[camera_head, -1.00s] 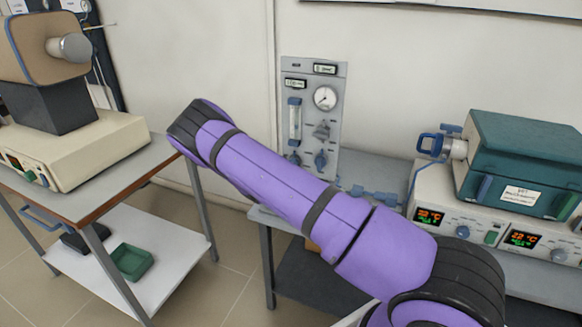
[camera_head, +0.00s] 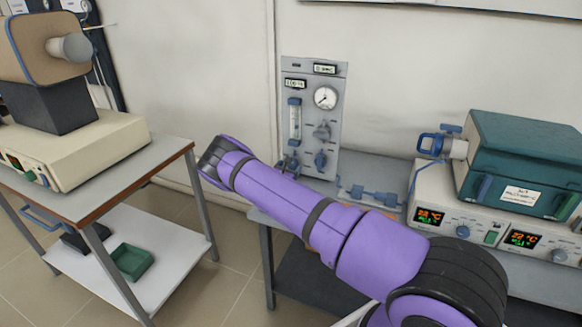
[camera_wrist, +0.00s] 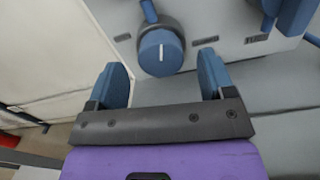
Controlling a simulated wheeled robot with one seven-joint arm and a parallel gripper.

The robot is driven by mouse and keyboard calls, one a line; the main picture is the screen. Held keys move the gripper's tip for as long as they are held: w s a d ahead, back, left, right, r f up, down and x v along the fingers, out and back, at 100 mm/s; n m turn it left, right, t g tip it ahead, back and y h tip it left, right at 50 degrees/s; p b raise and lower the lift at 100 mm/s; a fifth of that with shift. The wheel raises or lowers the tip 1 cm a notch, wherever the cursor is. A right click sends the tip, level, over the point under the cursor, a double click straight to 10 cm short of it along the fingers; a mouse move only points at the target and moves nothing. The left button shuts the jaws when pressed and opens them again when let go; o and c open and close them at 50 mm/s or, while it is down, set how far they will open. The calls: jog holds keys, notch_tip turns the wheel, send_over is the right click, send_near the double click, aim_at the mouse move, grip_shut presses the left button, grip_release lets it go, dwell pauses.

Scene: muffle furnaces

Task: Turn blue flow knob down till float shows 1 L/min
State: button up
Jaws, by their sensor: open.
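The grey gas panel (camera_head: 311,110) stands at the back of the bench, with a flow tube (camera_head: 295,120) on its left side. The float is too small to read. The blue flow knob (camera_wrist: 160,52) shows in the wrist view, round, with a white pointer line standing upright on its face. My gripper (camera_wrist: 163,75) is open, with one blue finger on each side, below the knob. The knob lies ahead of the gap, and I see no finger touching it.
Blue fittings (camera_head: 372,194) lie along the bench. A teal furnace (camera_head: 522,160) stands at right; another bench is at left.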

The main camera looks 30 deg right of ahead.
jog(key=shift+x, duration=1.05)
jog(key=c, duration=0.9)
jog(key=shift+c, duration=0.2)
jog(key=shift+f+m, duration=0.1)
jog(key=shift+m, duration=2.7)
jog(key=shift+s, duration=0.1)
jog(key=o, duration=0.9)
